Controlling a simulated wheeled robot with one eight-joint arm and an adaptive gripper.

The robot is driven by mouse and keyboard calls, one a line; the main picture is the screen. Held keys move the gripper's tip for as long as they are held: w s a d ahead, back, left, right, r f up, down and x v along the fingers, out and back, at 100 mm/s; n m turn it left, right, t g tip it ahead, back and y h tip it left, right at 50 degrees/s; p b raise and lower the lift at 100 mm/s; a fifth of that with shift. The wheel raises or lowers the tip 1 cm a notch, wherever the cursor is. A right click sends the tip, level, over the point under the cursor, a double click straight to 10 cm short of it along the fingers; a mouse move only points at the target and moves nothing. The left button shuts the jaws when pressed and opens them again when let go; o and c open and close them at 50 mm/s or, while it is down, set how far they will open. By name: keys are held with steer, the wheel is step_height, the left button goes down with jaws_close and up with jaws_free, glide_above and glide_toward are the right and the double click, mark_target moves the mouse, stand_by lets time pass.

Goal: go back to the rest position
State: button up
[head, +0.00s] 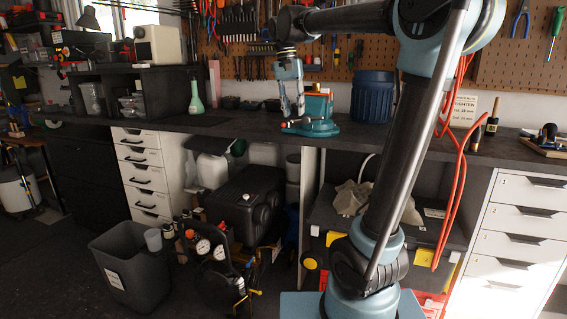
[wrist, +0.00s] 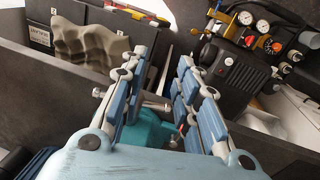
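My gripper (head: 291,112) hangs pointing down over the workbench (head: 240,124) in the head view, at the left side of a teal bench vise (head: 318,127). In the wrist view my gripper (wrist: 163,64) shows two blue-and-grey fingers spread apart with a clear gap and nothing held. The teal vise (wrist: 150,136) shows between and below the finger bases there, partly hidden by them. I cannot tell whether a finger touches it. My arm reaches up from the lower right and bends over to the left.
A dark blue canister (head: 373,98) stands right of the vise, near my arm. A green bottle (head: 196,97) stands left on the bench. Red hoses (head: 452,190) hang beside my arm. A compressor (head: 216,262) and a grey bin (head: 131,268) occupy the floor.

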steer(key=s+d+f+n+t, duration=0.1)
steer(key=s+d+f, duration=0.4)
steer(key=f, duration=0.6)
steer(key=s+d+f+n+y, duration=0.1)
steer(key=s+d+f, duration=0.4)
steer(key=s+f, duration=0.5)
steer(key=s+d+f+n+t, duration=0.1)
steer(key=s+d+f, duration=0.4)
steer(key=s+f, duration=0.3)
step_height(320, 180, down, 4)
steer(key=shift+s+d+f+t+y, duration=0.1)
steer(key=shift+s+d+t+y, duration=0.1)
steer(key=shift+d+t+y, duration=0.1)
steer(key=shift+w+f, duration=0.15)
steer(key=shift+w, duration=0.3)
steer(key=shift+o, duration=0.5)
steer(key=shift+d, duration=0.1)
